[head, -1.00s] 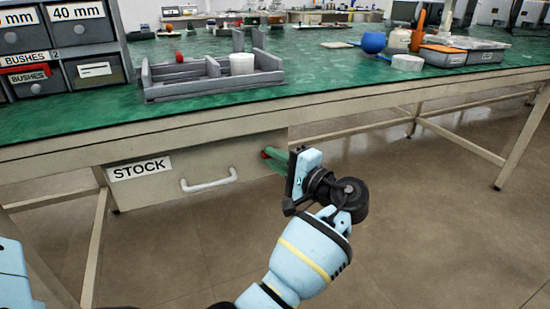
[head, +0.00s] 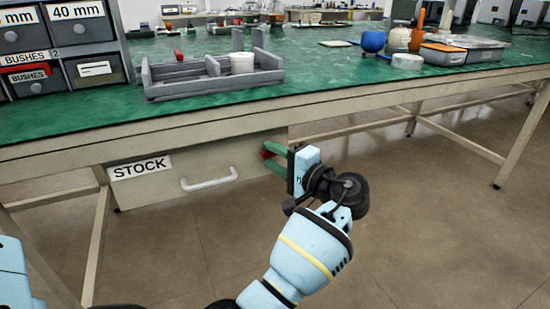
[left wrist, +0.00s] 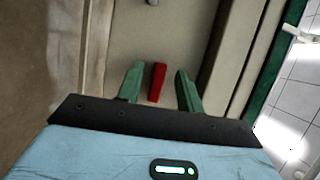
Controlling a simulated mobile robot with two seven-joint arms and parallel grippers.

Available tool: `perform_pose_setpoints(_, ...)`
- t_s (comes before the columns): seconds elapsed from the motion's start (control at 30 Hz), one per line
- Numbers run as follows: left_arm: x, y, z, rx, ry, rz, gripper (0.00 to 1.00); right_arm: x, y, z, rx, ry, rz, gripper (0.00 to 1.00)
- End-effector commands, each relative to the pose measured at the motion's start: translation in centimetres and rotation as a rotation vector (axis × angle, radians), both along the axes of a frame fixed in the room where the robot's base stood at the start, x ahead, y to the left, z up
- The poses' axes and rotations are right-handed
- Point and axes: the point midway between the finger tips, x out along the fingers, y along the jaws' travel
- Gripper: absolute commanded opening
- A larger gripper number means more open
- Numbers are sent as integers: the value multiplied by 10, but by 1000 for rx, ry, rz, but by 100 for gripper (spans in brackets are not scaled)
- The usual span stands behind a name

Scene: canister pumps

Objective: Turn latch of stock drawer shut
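The stock drawer (head: 150,185), a beige front with a STOCK label and a white handle (head: 209,179), sits under the green-topped bench and looks closed. Its red latch (head: 267,154) is at the drawer's right end, partly hidden by my fingers in the head view. My left gripper (head: 276,158) has its green fingers spread at the latch, one above the other. In the left wrist view, the red latch (left wrist: 157,82) stands between the two fingers, with a visible gap on each side. My right gripper is not in view.
The bench edge (head: 400,100) runs just above the drawer and my gripper. On the bench stand a grey tray (head: 215,83) with a white cup, a labelled bin unit (head: 65,45), and boxes at the right. The floor right of my arm is free.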

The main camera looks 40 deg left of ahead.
Motion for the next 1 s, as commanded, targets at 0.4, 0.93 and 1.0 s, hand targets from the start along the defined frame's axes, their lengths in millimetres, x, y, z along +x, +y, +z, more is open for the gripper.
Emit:
perform_pose_setpoints(0.4, 0, -15, 1, -1, 4, -1, 36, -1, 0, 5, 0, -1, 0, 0)
perform_pose_setpoints(0.93, 0, -77, 1, 0, 1, 0, 36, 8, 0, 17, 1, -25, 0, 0)
perform_pose_setpoints(1.0, 0, -78, 1, 1, 1, 0, 36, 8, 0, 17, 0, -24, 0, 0)
